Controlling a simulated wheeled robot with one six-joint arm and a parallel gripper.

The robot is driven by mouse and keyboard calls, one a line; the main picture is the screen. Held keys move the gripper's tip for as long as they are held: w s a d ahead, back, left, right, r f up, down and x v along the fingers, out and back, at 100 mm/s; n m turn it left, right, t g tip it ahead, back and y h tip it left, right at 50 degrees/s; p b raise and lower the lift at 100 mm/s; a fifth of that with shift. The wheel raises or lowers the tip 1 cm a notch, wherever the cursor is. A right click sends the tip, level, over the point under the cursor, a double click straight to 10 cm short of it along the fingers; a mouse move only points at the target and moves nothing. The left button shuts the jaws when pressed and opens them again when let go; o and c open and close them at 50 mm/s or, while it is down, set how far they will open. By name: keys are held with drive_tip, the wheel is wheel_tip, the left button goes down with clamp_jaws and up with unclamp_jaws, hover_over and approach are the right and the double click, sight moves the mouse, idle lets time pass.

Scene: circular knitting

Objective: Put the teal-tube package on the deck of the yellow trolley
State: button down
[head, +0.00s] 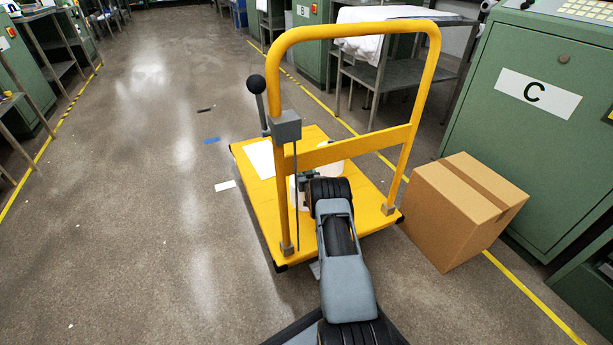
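The yellow trolley stands in the middle of the head view, with its flat deck (262,205) low to the floor and its tall yellow handle frame on the near side. My arm reaches forward between the handle posts, under the crossbar, over the deck. My gripper (303,182) is at the deck's middle, partly hidden by the handle and my wrist. A whitish rounded package (330,169) shows beside and behind my wrist, at or just above the deck. No teal tube is visible on it. I cannot tell whether my fingers touch it.
A white sheet (261,159) lies on the deck's left part. A black-knobbed lever (257,88) rises at the left handle post. A cardboard box (465,210) stands right of the trolley, before green cabinet C (530,130). The floor at left is mostly clear.

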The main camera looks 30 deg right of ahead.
drive_tip(key=shift+r, duration=0.15)
drive_tip(key=shift+c, duration=2.3)
unclamp_jaws()
drive_tip(key=shift+s, duration=0.1)
drive_tip(key=p+v, duration=0.5)
drive_tip(key=v, duration=0.6)
drive_tip(key=shift+s, duration=0.35)
drive_tip(key=shift+a, duration=0.1)
